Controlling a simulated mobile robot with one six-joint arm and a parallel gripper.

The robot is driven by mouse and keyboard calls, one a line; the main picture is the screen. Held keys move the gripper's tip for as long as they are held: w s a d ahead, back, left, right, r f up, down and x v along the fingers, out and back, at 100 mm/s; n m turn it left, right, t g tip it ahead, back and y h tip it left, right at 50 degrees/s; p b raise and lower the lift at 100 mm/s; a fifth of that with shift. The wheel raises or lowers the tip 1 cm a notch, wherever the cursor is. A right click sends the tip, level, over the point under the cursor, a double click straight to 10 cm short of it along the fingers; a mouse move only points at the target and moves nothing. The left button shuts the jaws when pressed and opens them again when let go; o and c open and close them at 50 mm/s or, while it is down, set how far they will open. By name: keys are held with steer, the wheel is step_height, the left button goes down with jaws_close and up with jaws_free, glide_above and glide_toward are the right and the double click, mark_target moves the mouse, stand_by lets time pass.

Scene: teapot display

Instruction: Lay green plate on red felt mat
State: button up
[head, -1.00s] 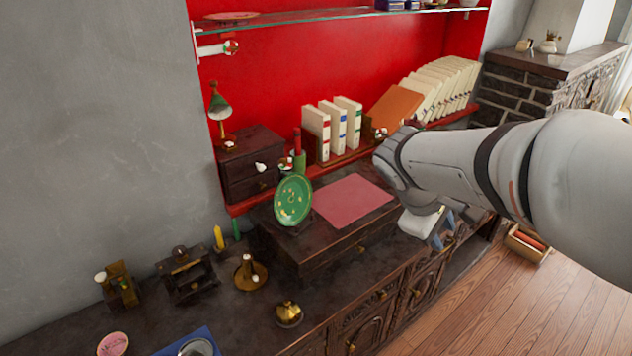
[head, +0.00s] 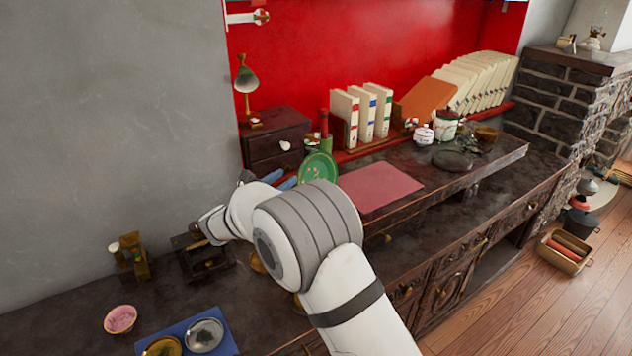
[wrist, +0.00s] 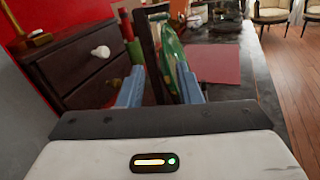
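The green plate (head: 318,168) with a flower pattern stands tilted up at the left of the raised dark shelf; my arm hides its lower part. It also shows nearly edge-on in the wrist view (wrist: 172,50), beside a dark upright piece (wrist: 150,50), apparently its stand. The red felt mat (head: 380,186) lies flat and bare to the right of the plate, and shows behind it in the wrist view (wrist: 220,64). My gripper (wrist: 158,80) is open, its blue fingers pointing at the plate's edge, one on each side. I cannot tell whether they touch it.
White binders (head: 360,112) stand behind the mat. Jars (head: 445,125) and a dark dish (head: 452,160) sit right of it. A blue tray (head: 190,335) and pink bowl (head: 120,318) are at front left.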

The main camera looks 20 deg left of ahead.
mark_target(302, 165)
steer(key=x, duration=0.4)
steer(key=r+p+x, duration=0.1)
steer(key=x, duration=0.1)
steer(key=shift+w+d, duration=0.1)
steer(key=shift+d, duration=0.35)
steer(key=shift+w, duration=0.25)
jaws_close()
